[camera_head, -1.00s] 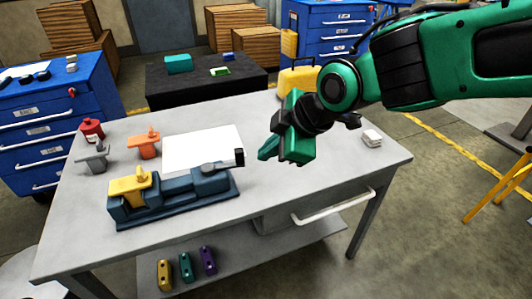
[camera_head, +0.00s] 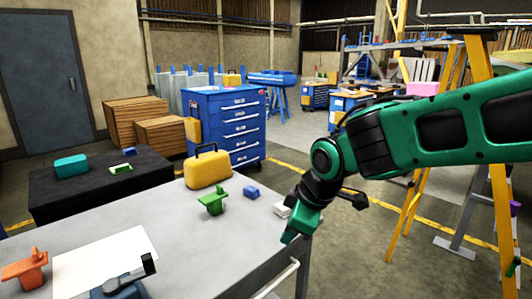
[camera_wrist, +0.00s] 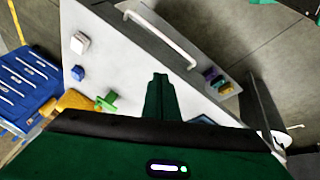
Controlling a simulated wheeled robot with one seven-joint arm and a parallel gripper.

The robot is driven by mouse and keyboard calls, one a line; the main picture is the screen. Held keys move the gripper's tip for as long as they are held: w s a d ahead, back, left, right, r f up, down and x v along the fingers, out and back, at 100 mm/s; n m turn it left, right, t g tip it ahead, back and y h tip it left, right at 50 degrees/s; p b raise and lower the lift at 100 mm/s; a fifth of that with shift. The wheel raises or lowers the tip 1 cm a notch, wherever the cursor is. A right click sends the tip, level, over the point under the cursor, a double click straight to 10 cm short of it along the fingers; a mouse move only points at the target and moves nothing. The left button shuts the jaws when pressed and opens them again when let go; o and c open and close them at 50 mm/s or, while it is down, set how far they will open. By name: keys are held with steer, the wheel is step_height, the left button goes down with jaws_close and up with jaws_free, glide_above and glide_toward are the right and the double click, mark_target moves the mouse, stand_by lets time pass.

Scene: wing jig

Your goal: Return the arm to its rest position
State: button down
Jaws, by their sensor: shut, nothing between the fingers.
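My gripper (camera_head: 292,237) is at the end of my green arm, over the right end of the grey table (camera_head: 190,235) in the head view. Its fingers are together with nothing between them. In the wrist view the shut green fingers (camera_wrist: 160,97) point over the tabletop. The gripper is beside a small white block (camera_head: 283,210), which it partly overlaps in the head view. A green clamp-like part (camera_head: 212,201) and a small blue block (camera_head: 251,192) lie on the table to its left.
A yellow case (camera_head: 208,171) stands at the table's back. An orange part (camera_head: 25,269), a white sheet (camera_head: 100,265) and part of a dark blue jig (camera_head: 120,290) are at lower left. A blue drawer cabinet (camera_head: 225,125) stands behind. A yellow ladder (camera_head: 480,110) is at right.

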steer(key=s+d+f+m+g+h, duration=0.15)
steer(key=d+m, duration=0.35)
steer(key=d, duration=0.6)
steer(key=s+d+m+h, duration=0.2)
steer(key=s+d+m, duration=0.15)
steer(key=d, duration=0.75)
steer(key=s+d+f+m+g, duration=0.1)
steer(key=s+d+m, duration=0.5)
steer(key=s, duration=0.3)
steer(key=s+d+f+m+g, duration=0.1)
steer(key=s+d+m, duration=0.5)
steer(key=s+d, duration=0.2)
steer(key=shift+s+y, duration=0.35)
steer(key=shift+s, duration=0.2)
steer(key=shift+g, duration=0.25)
steer(key=shift+w+f, duration=0.3)
steer(key=shift+w, duration=0.35)
steer(key=shift+a, duration=0.1)
